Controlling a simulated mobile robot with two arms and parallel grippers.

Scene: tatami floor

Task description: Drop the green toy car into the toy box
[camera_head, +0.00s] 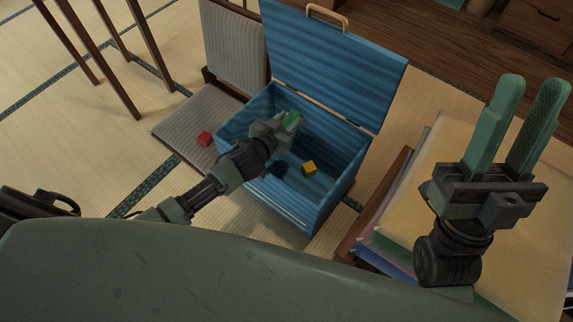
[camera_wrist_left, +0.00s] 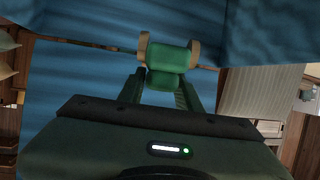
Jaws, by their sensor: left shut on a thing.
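The blue toy box (camera_head: 263,195) stands open on the floor, its lid (camera_head: 335,58) raised at the back. My left gripper (camera_head: 289,121) is over the box opening, its arm reaching across the front left. It is shut on the green toy car (camera_head: 292,119). In the left wrist view the green car (camera_wrist_left: 168,62) sits between the fingertips, with tan wheels at its sides and the blue box behind it. My right gripper (camera_head: 517,125) is open and empty, fingers pointing up, over the right side.
A yellow block (camera_head: 309,168) lies inside the box. A red block (camera_head: 205,138) lies on the grey floor chair (camera_head: 180,122) to the left. Wooden legs (camera_head: 115,65) stand at the upper left. A low stack with a cream top (camera_head: 470,130) is on the right.

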